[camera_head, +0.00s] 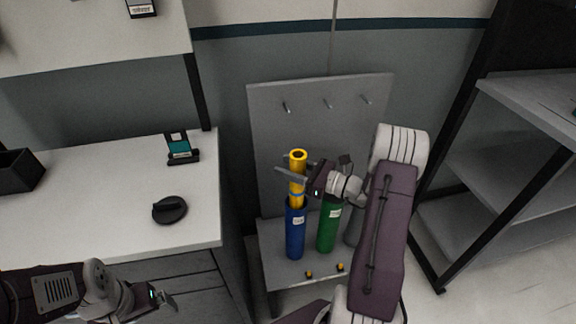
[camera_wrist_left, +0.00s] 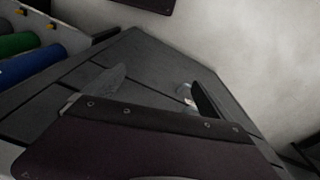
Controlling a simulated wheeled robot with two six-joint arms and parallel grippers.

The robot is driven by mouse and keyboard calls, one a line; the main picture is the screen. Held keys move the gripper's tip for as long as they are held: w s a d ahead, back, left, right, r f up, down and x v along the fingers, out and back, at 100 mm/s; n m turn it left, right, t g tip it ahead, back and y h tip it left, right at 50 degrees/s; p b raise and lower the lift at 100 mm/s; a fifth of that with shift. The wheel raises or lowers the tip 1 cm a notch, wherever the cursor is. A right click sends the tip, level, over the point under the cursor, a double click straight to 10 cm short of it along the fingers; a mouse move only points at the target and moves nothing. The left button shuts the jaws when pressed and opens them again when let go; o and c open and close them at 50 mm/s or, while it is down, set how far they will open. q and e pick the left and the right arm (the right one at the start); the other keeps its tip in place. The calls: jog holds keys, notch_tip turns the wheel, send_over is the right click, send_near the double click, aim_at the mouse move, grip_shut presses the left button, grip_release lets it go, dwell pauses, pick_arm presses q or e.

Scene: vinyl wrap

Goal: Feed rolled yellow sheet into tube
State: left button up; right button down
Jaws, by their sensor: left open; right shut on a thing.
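The rolled yellow sheet (camera_head: 297,192) stands upright over the blue tube (camera_head: 295,236) in the head view. Its lower end is at the tube's mouth; I cannot tell how deep it sits inside. My right gripper (camera_head: 294,174) is shut on the yellow roll near its upper part. A green tube (camera_head: 328,226) stands to the right of the blue one. My left gripper (camera_head: 168,299) is low at the left, open and empty, away from the tubes. Its spread fingers show in the left wrist view (camera_wrist_left: 150,88), with the blue tube (camera_wrist_left: 30,64) and green tube (camera_wrist_left: 18,42) at the left edge.
The tubes stand on a grey rack (camera_head: 320,277) with a pegged back panel (camera_head: 325,130). A white desk (camera_head: 110,215) at left holds a black round object (camera_head: 169,209), a teal-faced device (camera_head: 180,149) and a dark bin (camera_head: 19,172). Shelves (camera_head: 500,185) stand at right.

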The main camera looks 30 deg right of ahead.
jog(key=shift+f, duration=0.15)
jog(key=c, duration=0.7)
grip_release()
jog(key=v, duration=0.9)
jog(key=shift+p, duration=0.3)
